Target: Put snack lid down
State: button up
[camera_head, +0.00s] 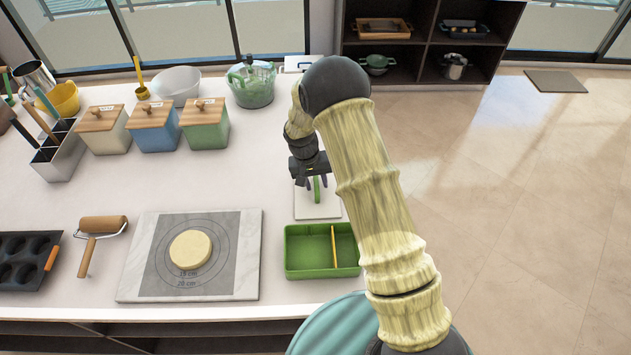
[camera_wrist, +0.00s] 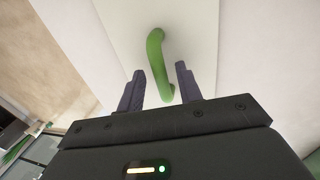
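The snack lid (camera_head: 318,210) is a flat white square plate with a green bar handle (camera_wrist: 155,48) on top. It appears to lie flat on the counter just behind the green snack box (camera_head: 298,274). The box is open, with a yellowish divider inside. My gripper (camera_head: 316,184) points down over the lid. In the wrist view, my gripper's dark fingers (camera_wrist: 160,70) are apart. The near end of the handle lies between them with a gap on both sides. The lid's white surface (camera_wrist: 195,30) shows beyond the fingers.
A marble board (camera_head: 247,255) with a round of dough (camera_head: 190,249) is left of the box. Bare counter (camera_head: 240,180) lies left of the lid.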

jog(key=shift+r, duration=0.1)
notch_tip(320, 180, up, 12)
jog(key=a+b, duration=0.2)
jog(key=b, duration=0.1)
jog(key=shift+a, duration=0.2)
dwell(0.5)
jog(key=s+d+r+t+y, duration=0.1)
jog(key=s+d+r, duration=0.1)
jog(key=s+d, duration=0.5)
jog(key=s+d+r+t+y, duration=0.1)
jog(key=s+d, duration=0.6)
jog(key=s, duration=0.8)
jog(key=shift+r+t, duration=0.3)
jog(key=shift+r, duration=0.5)
jog(key=shift+w+d, duration=0.1)
jog(key=shift+d, duration=0.05)
